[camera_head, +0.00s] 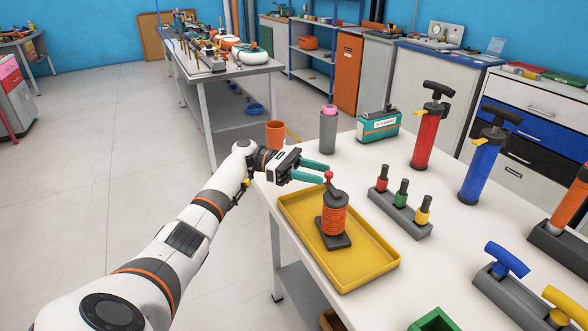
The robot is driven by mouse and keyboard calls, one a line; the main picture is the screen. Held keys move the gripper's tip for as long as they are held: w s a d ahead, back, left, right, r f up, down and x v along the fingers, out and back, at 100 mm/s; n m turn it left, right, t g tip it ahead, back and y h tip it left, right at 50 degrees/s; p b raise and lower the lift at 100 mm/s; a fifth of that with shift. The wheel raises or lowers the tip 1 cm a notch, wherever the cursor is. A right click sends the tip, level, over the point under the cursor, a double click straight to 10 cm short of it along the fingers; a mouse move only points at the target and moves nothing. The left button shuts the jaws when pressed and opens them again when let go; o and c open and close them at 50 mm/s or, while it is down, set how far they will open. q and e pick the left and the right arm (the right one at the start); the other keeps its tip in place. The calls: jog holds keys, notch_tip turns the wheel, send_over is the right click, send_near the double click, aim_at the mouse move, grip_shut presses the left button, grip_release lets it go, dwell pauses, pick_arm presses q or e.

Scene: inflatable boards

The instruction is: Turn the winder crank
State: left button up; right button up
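The winder (334,220) stands upright in a yellow tray (365,273) on the white table. It has an orange-wound spool, a dark square base and a dark top. Its crank has a red knob (328,175) above the top. My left gripper (325,173) reaches in from the left with two teal fingers held apart. The fingertips are at the red knob in the picture; I cannot tell whether they touch it. My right gripper is out of view.
An orange cup (275,134) and a grey cylinder (328,132) stand behind my gripper. A rack (400,215) with red, green and yellow pieces is right of the tray. A red pump (426,135) and a blue pump (482,165) stand farther right.

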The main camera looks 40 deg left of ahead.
pick_arm(q)
jog(key=b+v, duration=0.2)
jog(key=v, duration=0.6)
jog(key=shift+a, duration=0.3)
